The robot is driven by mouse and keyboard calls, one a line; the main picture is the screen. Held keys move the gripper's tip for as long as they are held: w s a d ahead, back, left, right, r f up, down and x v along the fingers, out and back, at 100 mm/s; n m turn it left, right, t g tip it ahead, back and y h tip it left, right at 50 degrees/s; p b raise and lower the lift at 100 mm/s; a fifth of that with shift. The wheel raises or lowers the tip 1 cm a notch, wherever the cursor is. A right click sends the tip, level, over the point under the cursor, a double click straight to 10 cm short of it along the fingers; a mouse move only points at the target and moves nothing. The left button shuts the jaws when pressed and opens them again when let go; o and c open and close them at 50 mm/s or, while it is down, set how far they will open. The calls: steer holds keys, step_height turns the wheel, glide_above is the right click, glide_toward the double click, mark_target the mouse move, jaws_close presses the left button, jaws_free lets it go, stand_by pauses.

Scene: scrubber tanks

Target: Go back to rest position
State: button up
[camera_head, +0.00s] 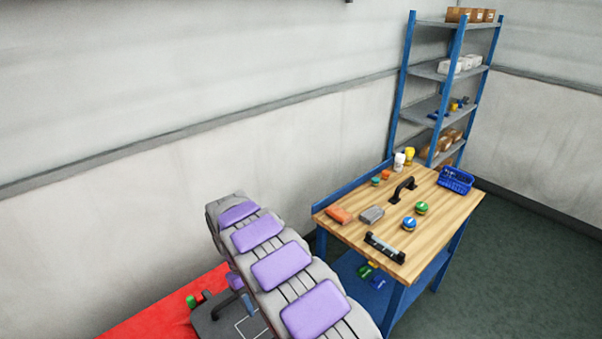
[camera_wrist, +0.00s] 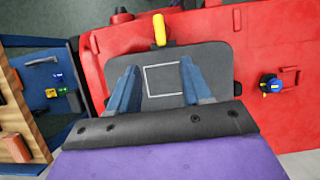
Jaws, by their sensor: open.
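My gripper (camera_wrist: 157,88) shows in the wrist view with its two blue fingers spread apart and nothing between them. Below it lies a dark grey plate with a white square outline (camera_wrist: 164,66), on a red surface (camera_wrist: 215,32). In the head view my arm, grey with purple pads, reaches down over the same red surface (camera_head: 150,315). The fingers are mostly hidden there behind the arm. I cannot tell how far the fingers are above the plate.
A wooden workbench (camera_head: 440,215) stands to the right, bearing several small items and a blue basket (camera_head: 456,180). A blue shelf rack (camera_head: 440,70) stands behind it. A yellow handle (camera_wrist: 159,29) and a blue-and-black knob (camera_wrist: 271,84) are near the plate. Green floor (camera_head: 510,270) is clear at right.

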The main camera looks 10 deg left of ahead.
steer(key=s+d+r+m+y+b, duration=0.1)
steer(key=s+d+r+m, duration=0.2)
steer(key=d+r, duration=0.6)
steer(key=s+d+r+m+b, duration=0.1)
steer(key=s+d+r+m, duration=0.3)
steer(key=d, duration=0.9)
steer(key=s+d+m+y, duration=0.1)
steer(key=s+d, duration=0.2)
steer(key=s, duration=0.5)
steer(key=s+d+m+b, duration=0.1)
steer(key=s+d, duration=0.3)
steer(key=s, duration=0.4)
steer(key=s+d+m+t+y+b, duration=0.1)
steer(key=s+d, duration=0.2)
steer(key=s, duration=0.5)
steer(key=shift+s+d+r+y, duration=0.2)
steer(key=shift+r+y, duration=0.1)
steer(key=shift+r, duration=0.05)
steer(key=shift+c, duration=0.6)
steer(key=shift+a, duration=0.2)
